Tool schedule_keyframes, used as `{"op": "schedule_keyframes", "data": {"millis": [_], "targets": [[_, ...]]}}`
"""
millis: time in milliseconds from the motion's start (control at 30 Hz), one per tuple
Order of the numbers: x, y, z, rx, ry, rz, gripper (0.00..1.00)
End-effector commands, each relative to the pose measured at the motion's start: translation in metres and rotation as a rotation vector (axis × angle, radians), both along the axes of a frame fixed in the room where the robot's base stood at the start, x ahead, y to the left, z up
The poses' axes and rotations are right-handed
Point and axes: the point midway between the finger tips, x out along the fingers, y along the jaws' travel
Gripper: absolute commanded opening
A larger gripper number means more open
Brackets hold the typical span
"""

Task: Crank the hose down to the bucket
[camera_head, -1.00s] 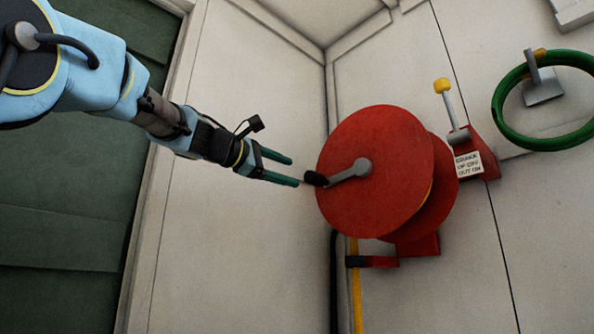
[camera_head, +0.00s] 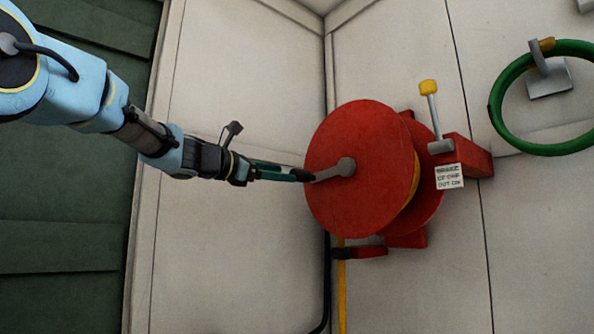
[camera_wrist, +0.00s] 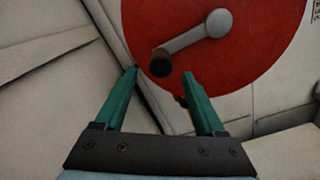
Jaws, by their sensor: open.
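A red hose reel (camera_head: 350,205) is mounted on the pale wall. Its grey crank arm (camera_head: 332,170) points left and slightly down from the hub, ending in a dark knob. In the wrist view the knob (camera_wrist: 161,63) is just ahead of my open fingers, nearer the left fingertip. My gripper (camera_head: 301,174) reaches in from the left and overlaps the knob in the head view; contact cannot be told. It also shows in the wrist view (camera_wrist: 176,84). The yellow hose (camera_head: 341,290) hangs down below the reel. No bucket is in view.
A lever with a yellow knob (camera_head: 428,87) stands right of the reel, above a white sign (camera_head: 449,176) about a brake. A green hose ring (camera_head: 497,115) hangs farther right. A black pipe (camera_head: 326,280) runs down the corner. Green panels (camera_head: 60,235) are at left.

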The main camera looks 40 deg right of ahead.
Motion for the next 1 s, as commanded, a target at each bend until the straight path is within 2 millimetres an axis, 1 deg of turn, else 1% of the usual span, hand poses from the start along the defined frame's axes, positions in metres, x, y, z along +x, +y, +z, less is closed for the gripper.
{"op": "schedule_keyframes", "data": {"millis": [33, 100, 200, 333, 500, 767, 867, 1000], "targets": [[-0.002, -0.011, 0.003, 0.001, 0.004, -0.004, 0.72], [-0.002, -0.024, 0.004, 0.001, 0.003, -0.003, 0.72], [-0.003, -0.041, 0.003, 0.001, 0.002, -0.003, 0.72], [-0.004, -0.057, 0.002, 0.001, 0.001, -0.002, 0.72], [-0.004, -0.067, 0.001, 0.000, -0.002, 0.001, 0.72], [-0.004, -0.068, 0.000, 0.000, -0.002, 0.001, 0.72], [-0.004, -0.068, 0.000, 0.000, -0.002, 0.001, 0.63], [-0.004, -0.067, 0.000, 0.000, -0.002, 0.001, 0.47]]}}
